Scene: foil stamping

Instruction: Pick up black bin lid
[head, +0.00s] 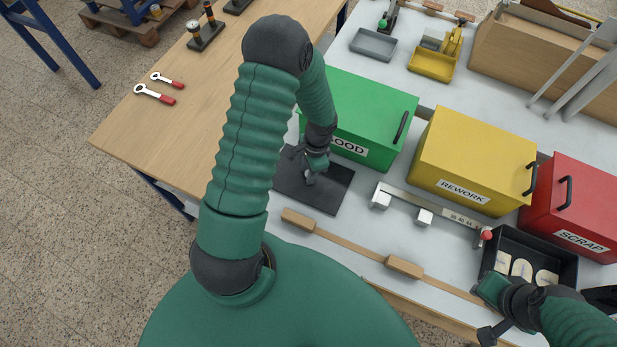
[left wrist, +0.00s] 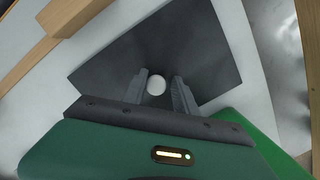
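The black lid (head: 325,195) is a flat dark square plate lying on the light tabletop in front of the green bin. In the left wrist view the lid (left wrist: 215,50) has a round white knob (left wrist: 156,86) near its middle. My left gripper (head: 311,177) is over the lid, pointing down. In the left wrist view its two fingers (left wrist: 160,75) stand apart on either side of the knob, with a visible gap on the right. My right gripper (head: 490,290) is at the lower right beside the black open tray; its fingers do not show clearly.
The green GOOD bin (head: 370,110), yellow REWORK bin (head: 475,150) and red SCRAP bin (head: 580,195) stand in a row behind. A black tray (head: 540,242) holds pale pieces. A metal rail (head: 430,208) and wooden strip (head: 345,240) lie right and in front of the lid.

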